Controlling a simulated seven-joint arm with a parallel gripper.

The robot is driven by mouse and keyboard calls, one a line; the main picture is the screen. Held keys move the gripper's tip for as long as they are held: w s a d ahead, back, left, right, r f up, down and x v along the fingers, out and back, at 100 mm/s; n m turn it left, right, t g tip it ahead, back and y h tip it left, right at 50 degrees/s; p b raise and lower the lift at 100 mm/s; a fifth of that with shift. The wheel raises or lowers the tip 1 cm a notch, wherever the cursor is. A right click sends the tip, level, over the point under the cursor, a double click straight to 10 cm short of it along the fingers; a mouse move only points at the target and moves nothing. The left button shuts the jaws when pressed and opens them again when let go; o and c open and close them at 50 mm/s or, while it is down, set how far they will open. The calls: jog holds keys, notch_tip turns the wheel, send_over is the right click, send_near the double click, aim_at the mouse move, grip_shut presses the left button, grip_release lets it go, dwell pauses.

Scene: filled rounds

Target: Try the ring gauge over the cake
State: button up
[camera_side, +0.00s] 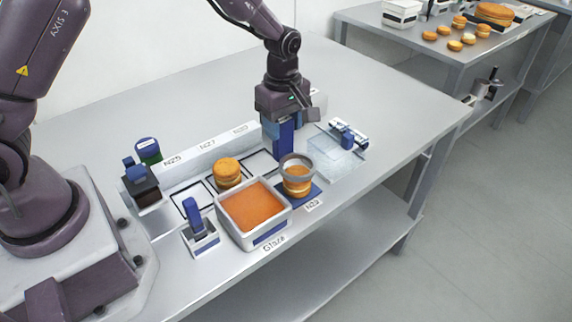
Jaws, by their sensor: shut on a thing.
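My gripper (284,112) points down and is shut on the upright blue handle (282,142) of the ring gauge. The grey ring of the ring gauge (284,161) is roughly level, at the top of a golden, layered cake (297,187). The cake's top shows through the ring and its lower part shows below it. I cannot tell whether the ring touches the cake or how far down around it the ring sits. This cake stands on a blue square mat (314,190) near the table's front edge.
A white tub of orange glaze (228,206) stands just left of the mat. Another cake (227,172) stands behind the tub. Blue-handled tools stand in holders at left (200,240). A clear plate (338,160) lies right. The table's back right is clear.

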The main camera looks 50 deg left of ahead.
jog(key=shift+r, duration=1.85)
